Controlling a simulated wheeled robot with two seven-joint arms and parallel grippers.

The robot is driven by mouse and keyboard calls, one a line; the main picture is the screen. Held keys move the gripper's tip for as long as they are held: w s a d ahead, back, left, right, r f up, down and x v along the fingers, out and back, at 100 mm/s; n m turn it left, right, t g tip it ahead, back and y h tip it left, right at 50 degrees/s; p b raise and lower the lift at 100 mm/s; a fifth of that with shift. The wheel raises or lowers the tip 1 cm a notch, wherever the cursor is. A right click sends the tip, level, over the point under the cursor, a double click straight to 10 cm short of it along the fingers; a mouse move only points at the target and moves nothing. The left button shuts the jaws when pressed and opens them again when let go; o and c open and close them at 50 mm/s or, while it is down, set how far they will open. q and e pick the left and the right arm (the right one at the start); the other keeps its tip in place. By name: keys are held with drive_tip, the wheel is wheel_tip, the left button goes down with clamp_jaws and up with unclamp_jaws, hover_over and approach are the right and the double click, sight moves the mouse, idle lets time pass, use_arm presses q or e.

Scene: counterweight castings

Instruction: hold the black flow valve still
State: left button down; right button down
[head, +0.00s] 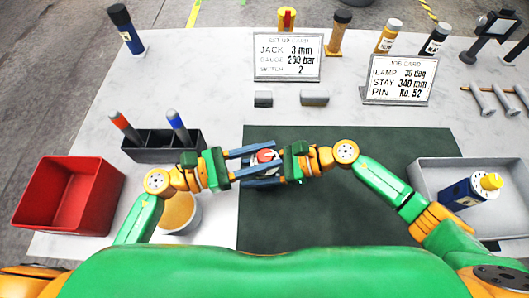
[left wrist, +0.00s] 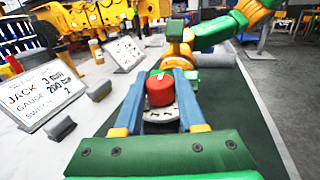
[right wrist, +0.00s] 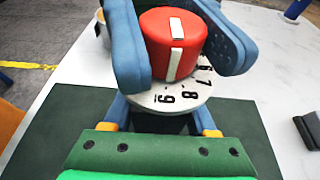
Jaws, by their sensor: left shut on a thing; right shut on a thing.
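The flow valve shows as a red knob (head: 265,156) with a white stripe above a white numbered dial (right wrist: 172,98). Its dark body (right wrist: 158,122) is mostly hidden under the dial. My left gripper (head: 271,154) reaches in from the left, its blue fingers on both sides of the knob. It also shows in the left wrist view (left wrist: 162,80), shut on the knob. My right gripper (head: 252,171) comes from the right. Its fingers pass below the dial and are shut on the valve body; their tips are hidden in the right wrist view.
A dark green mat (head: 330,215) lies under the valve. A red bin (head: 68,196), a black holder (head: 160,152) with two markers, and a round tub (head: 180,213) stand left. A grey tray (head: 450,168) with a blue bottle (head: 470,190) is right. Cards (head: 288,58) stand behind.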

use_arm(q)
drive_tip(key=n+t+y, duration=0.2)
drive_tip(key=n+t, duration=0.1)
drive_tip(key=n+t+y, duration=0.3)
drive_tip(key=t, duration=0.1)
drive_tip(key=shift+s+f+t, duration=0.1)
drive_tip(key=shift+t, duration=0.2)
drive_tip(key=shift+n+t+y, duration=1)
drive_tip(key=shift+n+y, duration=0.25)
drive_tip(key=shift+y, duration=0.4)
drive_tip(key=shift+n+t+y, duration=1)
drive_tip(key=shift+n+y, duration=0.25)
drive_tip(key=shift+y, duration=0.4)
use_arm(e)
drive_tip(key=shift+r, duration=0.1)
use_arm(q)
drive_tip(key=shift+y, duration=0.3)
drive_tip(key=c, duration=0.5)
unclamp_jaws()
drive_tip(key=v, duration=1.2)
